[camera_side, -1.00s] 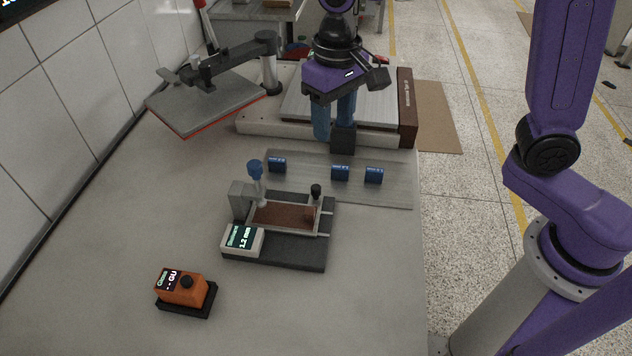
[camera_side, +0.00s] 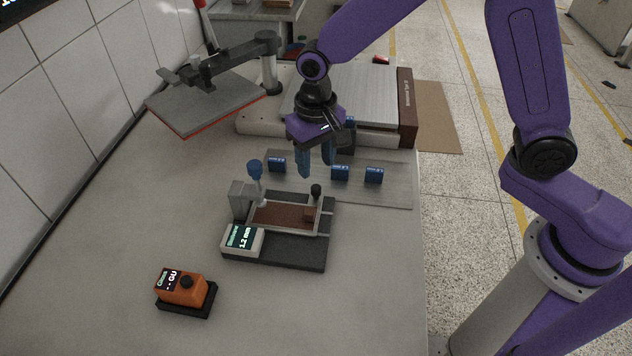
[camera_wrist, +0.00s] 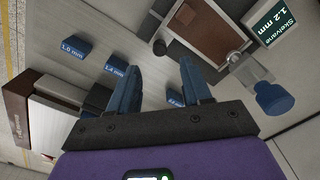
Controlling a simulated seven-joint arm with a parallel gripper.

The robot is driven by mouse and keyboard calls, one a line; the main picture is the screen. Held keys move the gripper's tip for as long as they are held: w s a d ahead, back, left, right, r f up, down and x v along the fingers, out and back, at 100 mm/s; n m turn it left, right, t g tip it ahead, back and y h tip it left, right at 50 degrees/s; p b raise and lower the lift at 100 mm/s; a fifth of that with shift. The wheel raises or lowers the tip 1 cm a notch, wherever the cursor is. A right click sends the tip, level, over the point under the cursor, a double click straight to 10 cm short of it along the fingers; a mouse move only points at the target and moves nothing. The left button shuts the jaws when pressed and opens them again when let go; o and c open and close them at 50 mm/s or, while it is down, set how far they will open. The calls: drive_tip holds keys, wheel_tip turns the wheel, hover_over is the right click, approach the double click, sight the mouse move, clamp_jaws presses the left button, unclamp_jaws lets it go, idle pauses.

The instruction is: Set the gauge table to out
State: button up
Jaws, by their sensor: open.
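The gauge (camera_side: 275,262) is a dark base with a brown-topped table (camera_side: 285,216) framed in grey metal, a small black knob (camera_side: 316,190) at its far right, and a blue-knobbed lever (camera_side: 255,169) at its left. Its display (camera_side: 242,238) reads 1.2 mm. The table also shows at the top of the wrist view (camera_wrist: 205,32), with the blue knob (camera_wrist: 272,98) to its right. My gripper (camera_side: 317,172) is open and empty, its blue fingers above the plate behind the gauge.
Three blue blocks (camera_side: 374,175) stand on a clear plate (camera_side: 400,196) behind the gauge. An orange gloss meter (camera_side: 182,288) sits front left. A press with a raised platen (camera_side: 200,105) is behind. The front right of the bench is clear.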

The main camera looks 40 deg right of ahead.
sight(316, 187)
wheel_tip(316, 187, down, 7)
drive_tip(key=shift+f, duration=0.1)
idle(0.4)
clamp_jaws()
